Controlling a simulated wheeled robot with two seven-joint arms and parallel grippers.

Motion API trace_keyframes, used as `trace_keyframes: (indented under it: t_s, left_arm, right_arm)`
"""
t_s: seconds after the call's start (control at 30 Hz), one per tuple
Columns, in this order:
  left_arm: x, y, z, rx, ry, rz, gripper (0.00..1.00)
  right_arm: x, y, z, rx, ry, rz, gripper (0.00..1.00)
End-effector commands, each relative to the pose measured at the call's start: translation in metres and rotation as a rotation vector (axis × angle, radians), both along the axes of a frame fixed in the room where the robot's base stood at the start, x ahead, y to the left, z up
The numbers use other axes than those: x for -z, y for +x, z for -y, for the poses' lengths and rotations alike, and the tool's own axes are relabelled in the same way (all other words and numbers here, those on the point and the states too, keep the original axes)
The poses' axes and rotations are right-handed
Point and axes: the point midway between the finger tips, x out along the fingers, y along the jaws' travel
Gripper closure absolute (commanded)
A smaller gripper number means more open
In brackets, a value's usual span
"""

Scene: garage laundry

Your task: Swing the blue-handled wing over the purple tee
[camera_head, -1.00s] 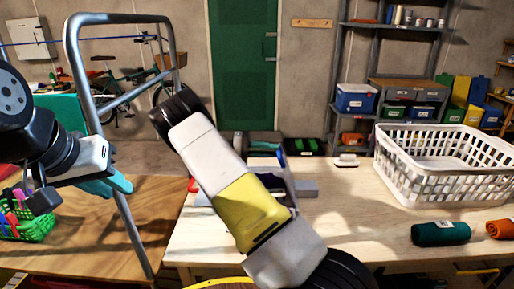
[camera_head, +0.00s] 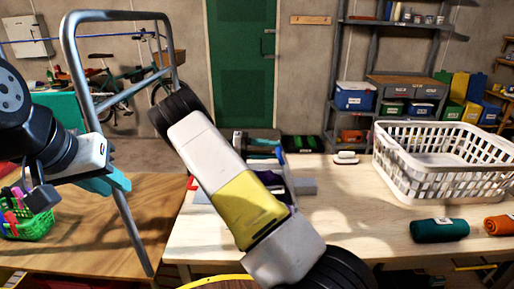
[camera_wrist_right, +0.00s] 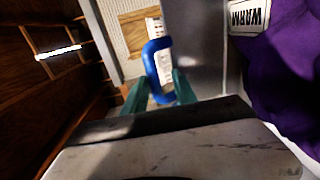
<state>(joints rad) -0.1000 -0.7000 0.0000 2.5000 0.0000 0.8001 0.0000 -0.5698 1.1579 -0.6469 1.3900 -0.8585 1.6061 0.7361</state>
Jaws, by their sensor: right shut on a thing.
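In the right wrist view the blue handle (camera_wrist_right: 150,62) is a rounded loop between the teal fingertips of my right gripper (camera_wrist_right: 160,92), which is shut on it. A grey panel (camera_wrist_right: 195,55), seemingly the wing, stands beside the handle. The purple tee (camera_wrist_right: 285,75) lies crumpled to the right of the panel. In the head view the blue handle (camera_head: 281,155) shows just past my right arm, which hides the right fingertips and most of the folding board.
A white laundry basket (camera_head: 440,190) stands at the table's right, with a dark green roll (camera_head: 440,230) and an orange roll (camera_head: 498,225) in front. A metal frame (camera_head: 122,215) rises at left near a green basket (camera_head: 30,225).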

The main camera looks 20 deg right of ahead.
Motion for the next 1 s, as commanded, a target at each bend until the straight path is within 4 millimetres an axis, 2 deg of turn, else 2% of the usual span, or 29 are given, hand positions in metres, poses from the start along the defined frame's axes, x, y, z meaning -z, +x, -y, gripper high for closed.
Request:
trace_keyframes:
  t_s: [0.33,0.73,1.0]
  left_arm:
    - [0.000,0.000,0.000,0.000,0.000,0.000,0.75]
    - [0.000,0.000,0.000,0.000,0.000,0.000,0.75]
    - [0.000,0.000,0.000,0.000,0.000,0.000,0.75]
  right_arm:
    - [0.000,0.002,-0.004,-0.003,0.002,0.002,0.75]
    - [-0.003,0.019,-0.062,-0.004,0.000,0.002,0.75]
    - [-0.005,0.022,-0.075,0.000,0.000,0.001,0.75]
